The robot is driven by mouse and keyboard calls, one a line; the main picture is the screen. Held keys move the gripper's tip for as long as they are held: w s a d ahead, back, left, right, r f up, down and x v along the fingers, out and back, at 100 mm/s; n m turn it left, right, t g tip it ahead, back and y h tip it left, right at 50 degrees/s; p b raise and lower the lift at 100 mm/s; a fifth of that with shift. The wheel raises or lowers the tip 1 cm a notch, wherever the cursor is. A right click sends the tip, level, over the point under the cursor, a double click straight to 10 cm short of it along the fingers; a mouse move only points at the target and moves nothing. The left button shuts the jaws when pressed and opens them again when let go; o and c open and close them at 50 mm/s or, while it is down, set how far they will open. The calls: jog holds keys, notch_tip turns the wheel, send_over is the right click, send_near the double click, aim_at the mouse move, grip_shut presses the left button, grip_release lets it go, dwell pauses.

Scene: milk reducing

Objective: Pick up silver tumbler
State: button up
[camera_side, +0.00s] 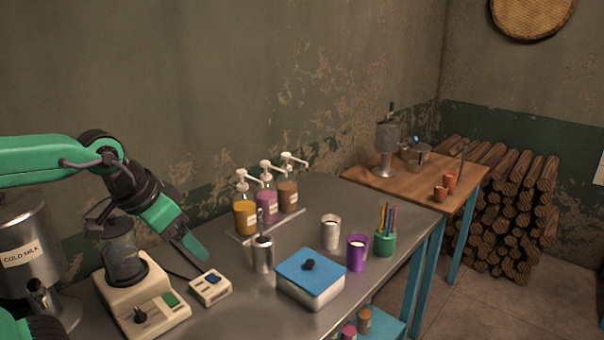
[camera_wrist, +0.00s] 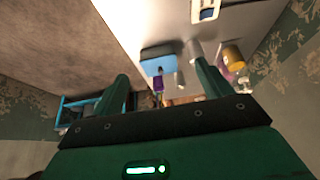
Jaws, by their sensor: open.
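A silver tumbler (camera_side: 331,233) with pale contents stands upright on the metal table, just left of a purple tumbler (camera_side: 357,255). In the wrist view, the silver tumbler (camera_wrist: 178,79) appears small between my finger lines, beside the purple tumbler (camera_wrist: 158,84). My gripper (camera_side: 190,245) is open and empty, above the table's left part, well left of the tumbler and apart from it. Both green fingers of my gripper (camera_wrist: 161,72) show in the wrist view. A metal cup with a long-handled tool (camera_side: 262,254) stands between my gripper and the tumbler.
A blue-lidded box (camera_side: 310,274) sits in front of the tumblers. A green cup of coloured sticks (camera_side: 385,242) is right of them. Pump bottles (camera_side: 266,205) stand behind the metal cup. A blender base (camera_side: 143,300) and small switch box (camera_side: 210,288) lie near my gripper.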

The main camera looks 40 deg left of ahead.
jog(key=w+r, duration=0.4)
jog(key=w, duration=0.9)
jog(key=m+g, duration=0.1)
jog(key=g, duration=0.1)
send_over(328, 226)
jog(key=a, duration=0.1)
notch_tip(328, 226, down, 19)
jog(key=shift+s+x, duration=0.2)
jog(key=shift+x, duration=1.6)
jog(key=shift+s+x, duration=0.15)
jog(key=shift+x, duration=1.65)
jog(key=shift+a+f, duration=0.1)
jog(key=c, duration=1.2)
